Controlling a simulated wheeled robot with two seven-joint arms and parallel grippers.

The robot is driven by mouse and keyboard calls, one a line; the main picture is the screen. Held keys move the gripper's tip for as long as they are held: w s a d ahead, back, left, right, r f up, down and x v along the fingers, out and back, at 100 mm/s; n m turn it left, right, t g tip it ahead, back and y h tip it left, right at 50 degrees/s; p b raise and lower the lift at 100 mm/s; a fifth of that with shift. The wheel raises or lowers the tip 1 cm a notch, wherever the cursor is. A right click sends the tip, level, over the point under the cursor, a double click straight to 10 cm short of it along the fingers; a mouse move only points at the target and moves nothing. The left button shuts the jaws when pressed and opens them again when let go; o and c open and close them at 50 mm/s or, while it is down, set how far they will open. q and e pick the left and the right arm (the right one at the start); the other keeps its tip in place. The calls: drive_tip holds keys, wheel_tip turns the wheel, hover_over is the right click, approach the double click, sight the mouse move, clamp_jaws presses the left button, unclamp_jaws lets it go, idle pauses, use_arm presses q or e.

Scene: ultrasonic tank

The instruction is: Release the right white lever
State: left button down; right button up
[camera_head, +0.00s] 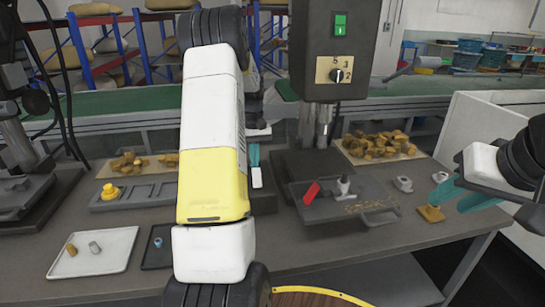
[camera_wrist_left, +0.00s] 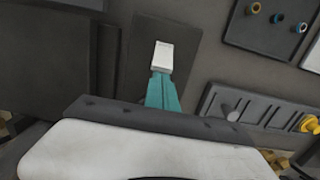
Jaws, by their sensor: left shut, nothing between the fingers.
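A white lever (camera_head: 257,178) sits just right of my left forearm in the head view. In the left wrist view the white lever (camera_wrist_left: 163,56) lies over a dark plate. My left gripper (camera_head: 254,157) has teal fingers, shut and empty. In the left wrist view my left gripper (camera_wrist_left: 162,90) has its tips right at the near end of the lever; I cannot tell whether they touch. My left arm hides the area around the lever's base. My right gripper (camera_head: 446,203) is at the far right, its teal fingers apart, near a small ochre block (camera_head: 431,213).
A drill press (camera_head: 327,50) stands behind a dark vise plate (camera_head: 355,208) with a red handle (camera_head: 311,193). A white tray (camera_head: 120,238) and a grooved tray (camera_head: 135,195) lie left. Brown parts (camera_head: 379,144) are piled at the back. A white partition (camera_head: 470,110) bounds the right.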

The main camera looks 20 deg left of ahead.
sight(256, 171)
use_arm(q)
drive_tip(key=shift+s, duration=0.1)
drive_tip(key=s+d+t+y, duration=0.1)
drive_tip(key=s+r+t, duration=0.1)
drive_tip(key=t, duration=0.1)
drive_tip(key=shift+s+d+r+y, duration=0.1)
drive_tip(key=shift+d+y, duration=0.25)
drive_tip(key=shift+y, duration=0.05)
drive_tip(key=shift+s+d+t+y, duration=0.25)
drive_tip(key=shift+s+t+y, duration=0.15)
drive_tip(key=shift+s+t, duration=0.15)
drive_tip(key=shift+s+r, duration=0.1)
drive_tip(key=shift+s, duration=0.05)
drive_tip(key=shift+r, duration=0.75)
